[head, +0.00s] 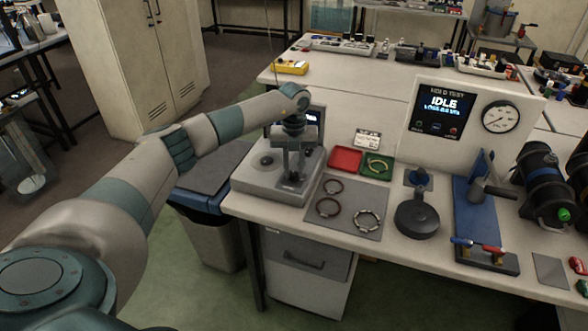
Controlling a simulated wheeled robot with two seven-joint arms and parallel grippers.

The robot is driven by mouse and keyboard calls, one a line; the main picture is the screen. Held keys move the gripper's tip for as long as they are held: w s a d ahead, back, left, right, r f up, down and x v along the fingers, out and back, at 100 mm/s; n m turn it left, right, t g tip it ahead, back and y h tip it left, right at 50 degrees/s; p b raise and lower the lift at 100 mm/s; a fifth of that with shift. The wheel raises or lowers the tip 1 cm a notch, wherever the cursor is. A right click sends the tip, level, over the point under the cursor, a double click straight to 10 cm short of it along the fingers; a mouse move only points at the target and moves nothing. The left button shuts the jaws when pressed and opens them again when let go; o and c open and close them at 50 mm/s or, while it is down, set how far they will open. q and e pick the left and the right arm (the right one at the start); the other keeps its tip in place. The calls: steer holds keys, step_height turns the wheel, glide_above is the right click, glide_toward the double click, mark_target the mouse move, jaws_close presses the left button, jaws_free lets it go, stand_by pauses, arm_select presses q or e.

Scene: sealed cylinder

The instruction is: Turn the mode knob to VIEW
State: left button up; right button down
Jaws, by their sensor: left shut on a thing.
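A light grey bench instrument (248,178) stands at the left end of the white table, with a small lit screen (312,117) at its back, partly covered by my arm. A round dark dial (266,160) shows on its top, left of my gripper. My left gripper (291,181) points down onto the right part of the instrument's top and is shut on what appears to be the mode knob. The gripper hides the knob, and its setting and the VIEW label cannot be read. My right gripper is not in view.
A grey mat (345,220) with several rings lies right of the instrument. A red tray (345,159) and a green tray (377,166) stand behind it. A test panel (470,122) reading IDLE, with a gauge (500,117), stands further right. A bin (210,240) is below the table's left end.

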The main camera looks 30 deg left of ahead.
arm_select(q)
steer(key=n, duration=0.4)
steer(key=shift+r+n+p, duration=0.1)
steer(key=shift+n+p, duration=0.2)
steer(key=shift+p, duration=0.05)
steer(key=n+p, duration=0.1)
steer(key=n, duration=0.2)
steer(key=shift+n, duration=1.1)
steer(key=shift+n+p, duration=0.3)
steer(key=shift+n, duration=0.5)
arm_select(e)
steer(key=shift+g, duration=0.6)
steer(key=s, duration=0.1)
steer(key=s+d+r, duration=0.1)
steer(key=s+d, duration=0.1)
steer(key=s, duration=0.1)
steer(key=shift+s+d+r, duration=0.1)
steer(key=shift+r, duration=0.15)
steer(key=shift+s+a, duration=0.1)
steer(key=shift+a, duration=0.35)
arm_select(q)
steer(key=o, duration=1.1)
steer(key=shift+c, duration=0.2)
